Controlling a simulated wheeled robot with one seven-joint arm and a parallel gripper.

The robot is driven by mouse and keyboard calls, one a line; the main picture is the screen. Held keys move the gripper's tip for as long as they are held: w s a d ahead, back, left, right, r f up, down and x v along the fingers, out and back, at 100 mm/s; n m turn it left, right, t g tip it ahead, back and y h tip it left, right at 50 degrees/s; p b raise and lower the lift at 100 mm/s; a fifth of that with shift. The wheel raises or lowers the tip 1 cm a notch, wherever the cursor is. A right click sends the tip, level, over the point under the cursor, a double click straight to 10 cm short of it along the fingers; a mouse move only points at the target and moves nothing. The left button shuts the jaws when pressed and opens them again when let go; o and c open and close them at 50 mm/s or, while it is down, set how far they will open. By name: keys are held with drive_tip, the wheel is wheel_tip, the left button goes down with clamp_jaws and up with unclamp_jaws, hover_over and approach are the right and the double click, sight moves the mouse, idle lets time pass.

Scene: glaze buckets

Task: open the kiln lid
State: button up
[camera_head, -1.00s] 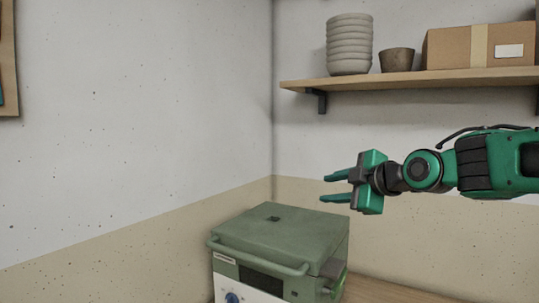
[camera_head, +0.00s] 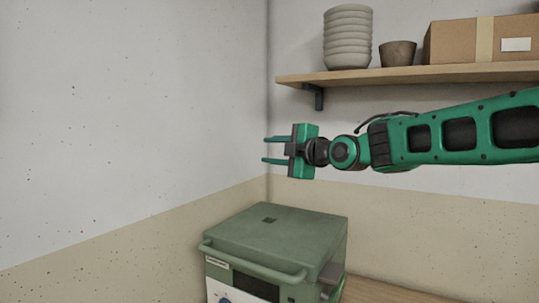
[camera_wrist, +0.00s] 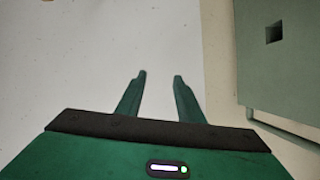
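The green kiln (camera_head: 270,262) stands at the lower middle of the head view, in front of the wall corner. Its flat lid (camera_head: 285,235) is shut, with a small dark square hole on top and a bar handle (camera_head: 252,264) along the front edge. The lid also shows at the right of the wrist view (camera_wrist: 290,75), with part of the handle bar below it. My green gripper (camera_head: 275,149) is above the kiln, pointing left, apart from the lid and handle. Its two fingers (camera_wrist: 159,76) are parted with nothing between them.
A wooden shelf (camera_head: 420,76) on the back wall holds a stack of grey bowls (camera_head: 348,37), a brown pot (camera_head: 397,53) and a cardboard box (camera_head: 480,40). A wooden surface (camera_head: 370,291) shows right of the kiln. The space left of my gripper is clear.

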drive_tip(key=shift+w+a, duration=0.4)
drive_tip(key=shift+w, duration=0.15)
clamp_jaws()
drive_tip(key=c, duration=0.9)
unclamp_jaws()
drive_tip(key=o, duration=0.9)
drive_tip(key=f+v, duration=0.1)
drive_tip(key=v, duration=0.9)
drive_tip(key=shift+s+d+r, duration=0.25)
drive_tip(key=shift+s+r, duration=0.05)
drive_tip(key=shift+r, duration=0.1)
